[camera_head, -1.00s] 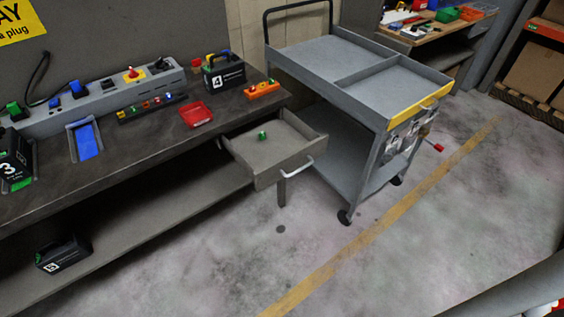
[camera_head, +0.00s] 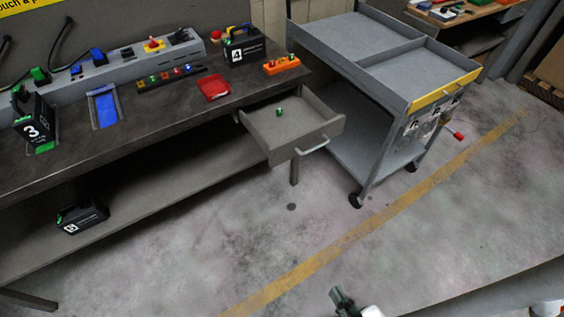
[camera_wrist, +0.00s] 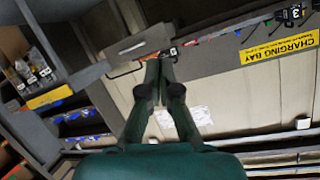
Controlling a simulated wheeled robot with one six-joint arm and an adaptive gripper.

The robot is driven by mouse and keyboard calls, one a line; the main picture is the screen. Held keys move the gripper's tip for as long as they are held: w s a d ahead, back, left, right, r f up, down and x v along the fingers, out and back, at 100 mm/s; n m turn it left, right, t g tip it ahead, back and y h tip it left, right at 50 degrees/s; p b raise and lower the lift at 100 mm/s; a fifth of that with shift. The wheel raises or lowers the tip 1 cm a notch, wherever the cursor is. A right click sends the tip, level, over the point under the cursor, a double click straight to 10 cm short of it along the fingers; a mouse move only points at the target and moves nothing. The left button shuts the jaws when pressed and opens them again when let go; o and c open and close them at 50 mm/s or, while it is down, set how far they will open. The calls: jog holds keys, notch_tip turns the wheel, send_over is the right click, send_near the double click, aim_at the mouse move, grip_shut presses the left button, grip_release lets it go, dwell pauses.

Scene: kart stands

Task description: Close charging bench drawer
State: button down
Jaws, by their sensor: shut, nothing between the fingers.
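The charging bench (camera_head: 130,128) stands at the left in the head view. Its drawer (camera_head: 266,148) is pulled open at the bench's right end, with a light handle (camera_head: 312,145) on its front. A small green item (camera_head: 279,112) lies inside the drawer. In the wrist view the picture is turned, and the CHARGING BAY sign (camera_wrist: 281,45) shows at the right. My gripper (camera_wrist: 160,62) is shut and empty there. In the head view, part of my arm (camera_head: 350,302) shows at the bottom edge, well apart from the drawer.
A grey cart (camera_head: 420,70) with a yellow front strip stands just right of the drawer. Batteries, a red tray (camera_head: 214,88) and an orange block (camera_head: 282,66) sit on the bench top. The floor in front, with a yellow line (camera_head: 370,225), is clear.

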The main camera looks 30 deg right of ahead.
jog(key=w+d+f+m, duration=0.1)
jog(key=w+f+m, duration=0.3)
jog(key=w+f, duration=0.3)
jog(key=m+t+y, duration=0.2)
jog(key=m+t, duration=0.2)
jog(key=m, duration=0.4)
send_near(275, 159)
jog(key=w, duration=0.7)
jog(key=shift+w+a+r, duration=0.1)
jog(key=shift+a+r, duration=0.05)
jog(key=shift+r, duration=0.1)
